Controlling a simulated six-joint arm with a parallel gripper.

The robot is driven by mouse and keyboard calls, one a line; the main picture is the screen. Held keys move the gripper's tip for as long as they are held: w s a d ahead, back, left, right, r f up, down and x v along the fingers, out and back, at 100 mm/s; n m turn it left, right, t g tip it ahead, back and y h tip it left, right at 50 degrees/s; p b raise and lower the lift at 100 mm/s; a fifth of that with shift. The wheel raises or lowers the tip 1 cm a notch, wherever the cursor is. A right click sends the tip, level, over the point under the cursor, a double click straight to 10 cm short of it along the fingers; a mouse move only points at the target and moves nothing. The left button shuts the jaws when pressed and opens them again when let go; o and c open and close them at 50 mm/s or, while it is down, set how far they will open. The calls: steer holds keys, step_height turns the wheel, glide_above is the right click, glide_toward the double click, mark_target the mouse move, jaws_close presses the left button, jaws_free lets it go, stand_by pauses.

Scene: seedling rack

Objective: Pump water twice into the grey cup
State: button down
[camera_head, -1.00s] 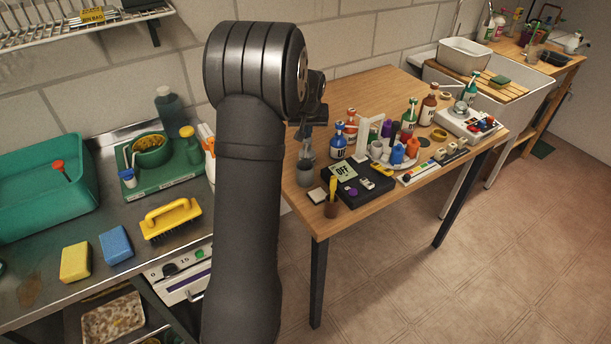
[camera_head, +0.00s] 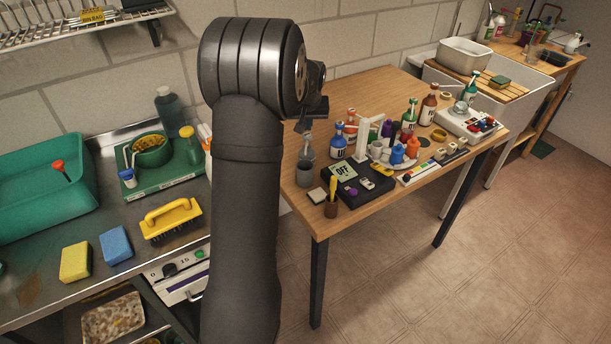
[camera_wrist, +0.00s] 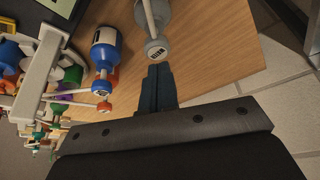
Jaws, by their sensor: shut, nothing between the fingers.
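The grey cup (camera_head: 304,174) stands upright on the wooden table near its left edge; I cannot see inside it. A grey pump bottle (camera_head: 307,149) stands just behind the cup, partly hidden by my gripper in the head view. In the wrist view the grey bottle (camera_wrist: 182,22) is at the top, with its round, pale, lettered pump head (camera_wrist: 155,51) just beyond my fingertips. My gripper (camera_wrist: 157,70) is shut and empty. In the head view my gripper (camera_head: 304,127) is above the bottle; whether it touches the pump head I cannot tell.
A blue bottle (camera_head: 338,141) stands close to the right of the grey bottle. More bottles crowd the table (camera_head: 385,88) farther right. Its back left is clear.

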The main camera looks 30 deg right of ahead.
stand_by(0.4)
step_height(320, 180, up, 6)
stand_by(0.6)
steer(key=shift+f, duration=3.7)
